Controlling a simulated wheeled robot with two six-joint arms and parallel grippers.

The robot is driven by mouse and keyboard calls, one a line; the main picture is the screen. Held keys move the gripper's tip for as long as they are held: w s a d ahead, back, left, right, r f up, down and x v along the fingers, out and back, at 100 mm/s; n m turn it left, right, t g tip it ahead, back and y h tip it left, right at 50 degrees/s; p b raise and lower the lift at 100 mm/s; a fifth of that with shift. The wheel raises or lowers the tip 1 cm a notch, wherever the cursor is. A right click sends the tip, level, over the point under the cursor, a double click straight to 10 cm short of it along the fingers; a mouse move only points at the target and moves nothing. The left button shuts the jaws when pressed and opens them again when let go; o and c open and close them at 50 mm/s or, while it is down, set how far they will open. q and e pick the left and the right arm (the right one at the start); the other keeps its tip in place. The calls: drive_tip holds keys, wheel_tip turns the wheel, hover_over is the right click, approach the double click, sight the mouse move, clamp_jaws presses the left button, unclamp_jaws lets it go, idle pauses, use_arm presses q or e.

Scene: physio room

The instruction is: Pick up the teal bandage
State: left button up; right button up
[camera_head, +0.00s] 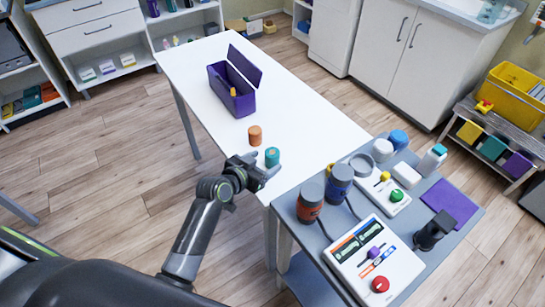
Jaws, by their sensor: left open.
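The teal bandage (272,157) is a small upright roll on the white table (185,57), near its front left edge. My left gripper (265,172) is right in front of it, close to the bandage's lower side, with nothing seen between its fingers. Whether the fingers touch the bandage cannot be told. An orange-brown bandage roll (255,136) stands just behind and to the left of the teal one. My right gripper does not show.
An open purple box (233,100) with an orange item inside stands farther back on the white table. At the right, a grey table (290,212) holds a control unit, an orange and a blue canister, jars and a purple cloth.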

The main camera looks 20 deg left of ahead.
sight(268, 159)
use_arm(q)
drive_tip(key=shift+p+x, duration=0.35)
drive_tip(key=shift+x, duration=2.35)
drive_tip(key=shift+a, duration=0.1)
drive_tip(key=c, duration=1.1)
drive_tip(key=shift+o, duration=0.2)
